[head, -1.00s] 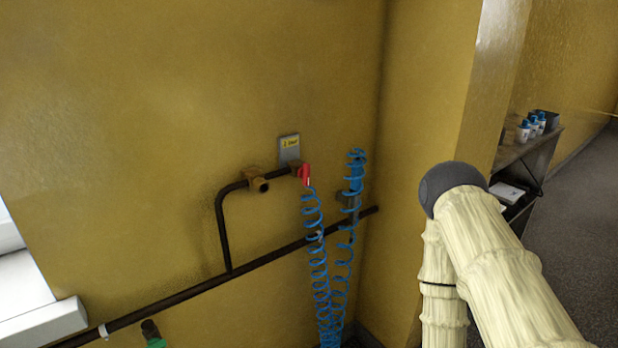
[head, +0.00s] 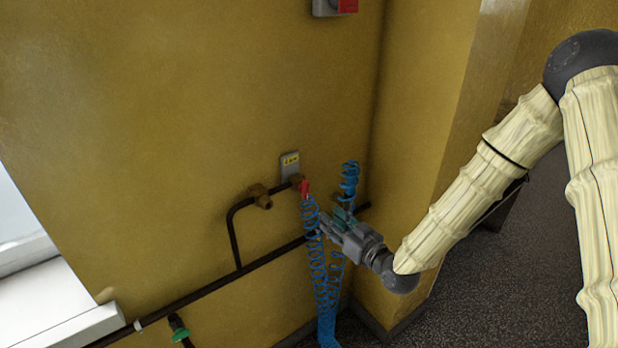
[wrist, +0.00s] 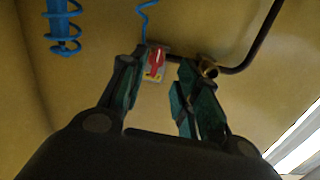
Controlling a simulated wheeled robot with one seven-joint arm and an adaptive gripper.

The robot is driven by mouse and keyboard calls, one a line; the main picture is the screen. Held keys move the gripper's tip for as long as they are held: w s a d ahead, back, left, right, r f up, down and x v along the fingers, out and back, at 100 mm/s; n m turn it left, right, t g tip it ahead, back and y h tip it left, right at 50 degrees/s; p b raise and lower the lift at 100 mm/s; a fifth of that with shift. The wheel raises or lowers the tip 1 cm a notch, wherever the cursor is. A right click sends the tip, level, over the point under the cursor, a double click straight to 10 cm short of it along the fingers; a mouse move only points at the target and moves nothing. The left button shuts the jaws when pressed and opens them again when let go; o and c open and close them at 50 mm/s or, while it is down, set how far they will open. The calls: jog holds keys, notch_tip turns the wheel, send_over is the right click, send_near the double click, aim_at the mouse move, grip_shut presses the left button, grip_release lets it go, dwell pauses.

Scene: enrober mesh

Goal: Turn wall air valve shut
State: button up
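The wall air valve has a red handle (head: 304,188) at the end of a dark pipe on the yellow wall, below a grey plate with a yellow label (head: 290,165). In the wrist view the red handle (wrist: 155,58) shows between and beyond my fingertips, in front of the yellow label. My gripper (head: 328,220) is just right of and below the handle, beside the blue coiled hose (head: 316,262). In the wrist view my gripper (wrist: 160,75) is open, with a clear gap between its teal-padded fingers. Contact with the handle cannot be made out.
A second blue coil (head: 349,178) hangs right of the valve, close to my gripper. A brass fitting (head: 260,196) sits on the pipe to the left. A green-handled valve (head: 179,330) is low at left. A red and grey box (head: 336,6) is above.

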aim_at(308, 190)
jog(key=shift+t, duration=0.3)
jog(key=w+a+r+p, duration=0.1)
jog(key=w+a, duration=0.1)
jog(key=w, duration=0.1)
jog(key=w+a+p, duration=0.2)
jog(key=w, duration=0.1)
jog(key=w+a+r+p, duration=0.1)
jog(key=w+a, duration=0.1)
jog(key=w, duration=0.1)
jog(key=shift+w+a+r, duration=0.25)
jog(key=shift+a+r, duration=0.05)
jog(key=shift+r, duration=0.05)
jog(key=c, duration=0.7)
jog(key=shift+o, duration=0.2)
